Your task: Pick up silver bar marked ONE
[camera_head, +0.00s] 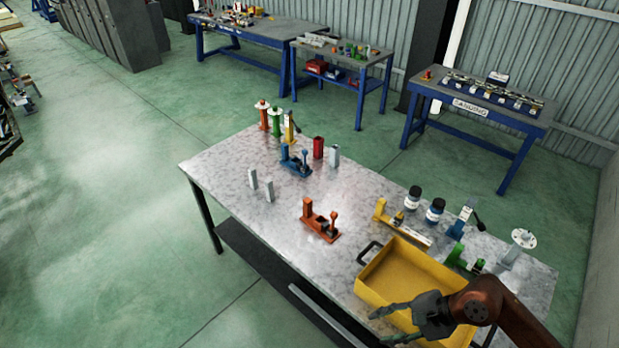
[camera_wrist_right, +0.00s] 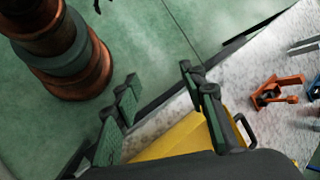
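Two slim silver bars stand upright near the left-front edge of the metal table, one at left (camera_head: 253,178) and one just right of it (camera_head: 269,190). Another silver upright piece (camera_head: 335,155) stands beside a red block farther back. No marking is readable on any of them, so I cannot tell which is ONE. My right gripper (camera_head: 388,324) is over the front of the yellow tray, far to the right of the bars. Its fingers are spread and empty, also in the right wrist view (camera_wrist_right: 160,100). My left gripper is not in view.
The yellow tray (camera_head: 365,283) has black handles. An orange fixture (camera_head: 320,220) stands between it and the bars; a blue fixture (camera_head: 296,160) is behind. Bottles (camera_head: 412,198), a yellow fixture (camera_head: 400,225) and green parts (camera_head: 465,260) crowd the right.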

